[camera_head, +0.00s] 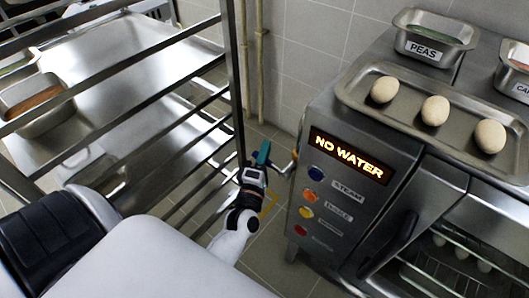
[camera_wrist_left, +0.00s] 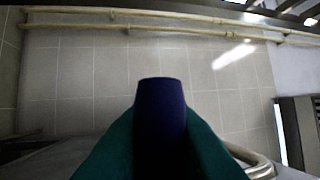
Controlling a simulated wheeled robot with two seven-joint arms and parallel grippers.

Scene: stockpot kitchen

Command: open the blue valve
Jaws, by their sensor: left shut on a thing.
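My left gripper (camera_head: 262,155) has teal fingers and is beside the left side of the steel oven, at a brass-coloured pipe fitting (camera_head: 291,158). In the left wrist view, the teal fingers of the left gripper (camera_wrist_left: 160,130) are shut on a dark blue handle (camera_wrist_left: 160,95), which appears to be the blue valve. The handle stands up between the fingers, and its lower part is hidden by them. In the head view the fingers hide the handle. My right gripper is in neither view.
The oven's display (camera_head: 348,156) reads "NO WATER", above several coloured knobs. A tray (camera_head: 405,106) with three pale dough balls is on top, near a pan labelled PEAS (camera_head: 432,47). A steel rack (camera_head: 235,80) stands close on the left. Pipes (camera_wrist_left: 180,28) run along the tiled wall.

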